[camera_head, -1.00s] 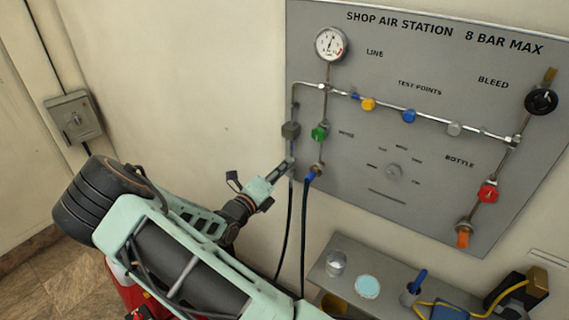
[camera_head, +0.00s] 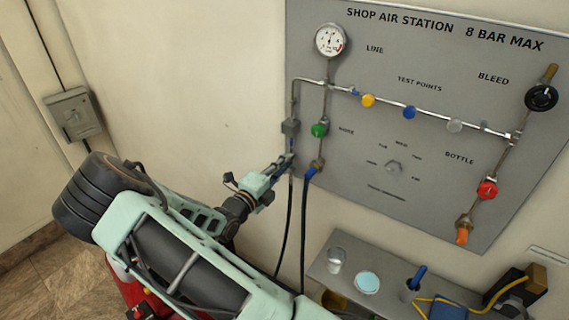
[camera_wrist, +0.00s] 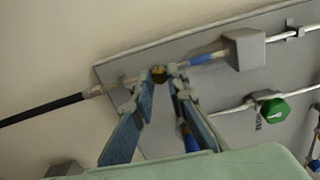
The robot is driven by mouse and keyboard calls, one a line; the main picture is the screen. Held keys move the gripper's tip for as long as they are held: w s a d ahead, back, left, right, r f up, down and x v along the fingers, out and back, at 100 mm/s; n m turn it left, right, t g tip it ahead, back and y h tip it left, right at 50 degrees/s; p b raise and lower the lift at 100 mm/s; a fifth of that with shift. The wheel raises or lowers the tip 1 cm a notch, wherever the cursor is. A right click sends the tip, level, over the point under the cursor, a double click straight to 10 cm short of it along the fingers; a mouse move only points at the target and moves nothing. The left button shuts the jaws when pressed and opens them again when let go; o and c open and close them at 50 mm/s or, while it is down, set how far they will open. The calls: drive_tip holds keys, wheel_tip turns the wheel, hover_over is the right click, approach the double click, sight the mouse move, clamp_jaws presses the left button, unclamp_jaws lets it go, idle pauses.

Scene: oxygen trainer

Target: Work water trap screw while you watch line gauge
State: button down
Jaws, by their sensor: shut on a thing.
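The line gauge (camera_head: 330,40) is a round white dial at the panel's upper left, under no cover. Its needle is visible, but its reading is too small to tell. A small brass screw (camera_wrist: 159,74) sits in the line in the wrist view, between a black hose and a blue-sleeved pipe. My gripper (camera_wrist: 160,80) has its two blue fingertips closed on the sides of this screw. In the head view my gripper (camera_head: 284,164) is at the panel's lower left edge, below a grey block (camera_head: 290,127); the screw is hidden there behind the fingers.
A green knob (camera_head: 319,130) and a blue hose fitting (camera_head: 311,172) are close to the right of my gripper. Black hoses hang below. A shelf (camera_head: 325,268) with a glass and tools stands lower right.

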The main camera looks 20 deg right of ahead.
drive_tip(key=c, duration=1.9)
unclamp_jaws()
drive_tip(key=shift+a, duration=0.1)
drive_tip(key=v, duration=1.2)
